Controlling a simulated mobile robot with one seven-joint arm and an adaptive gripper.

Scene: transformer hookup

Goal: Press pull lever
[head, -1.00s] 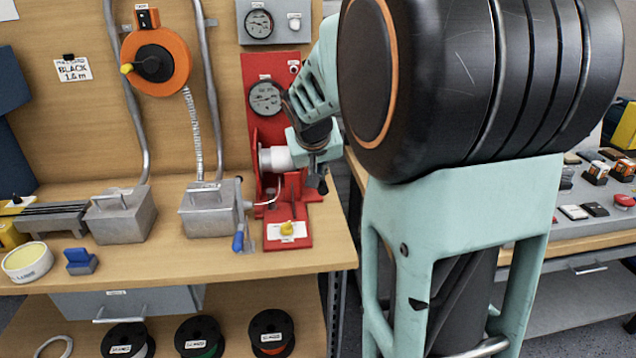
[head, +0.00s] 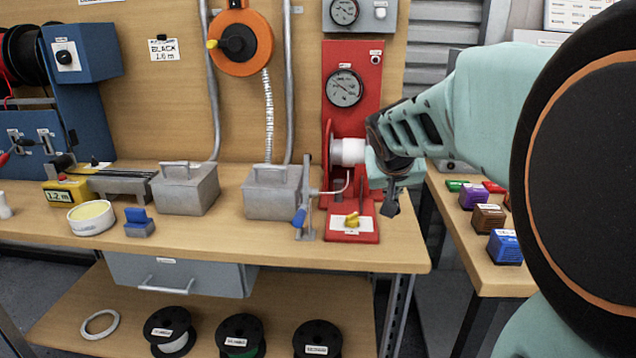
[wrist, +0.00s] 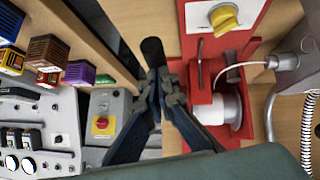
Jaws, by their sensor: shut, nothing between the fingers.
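The red pull tester (head: 334,62) stands at the right end of the bench, with a round gauge, a white drum and a yellow knob on its base. My gripper (head: 391,196) is just right of the drum, pointing down, shut and empty. In the wrist view my gripper's fingers (wrist: 160,88) meet beside the red tester body (wrist: 204,92). A dark rounded grip (wrist: 152,50), possibly the pull lever's, shows just beyond the fingertips; I cannot tell whether they touch it. My wrist hides part of the tester's right side.
A grey box (head: 268,200) with a blue-handled metal piece (head: 299,217) beside it stands left of the tester. A second bench (head: 502,284) with coloured blocks is at right, across a gap. A grey panel with a red button (wrist: 101,124) shows in the wrist view.

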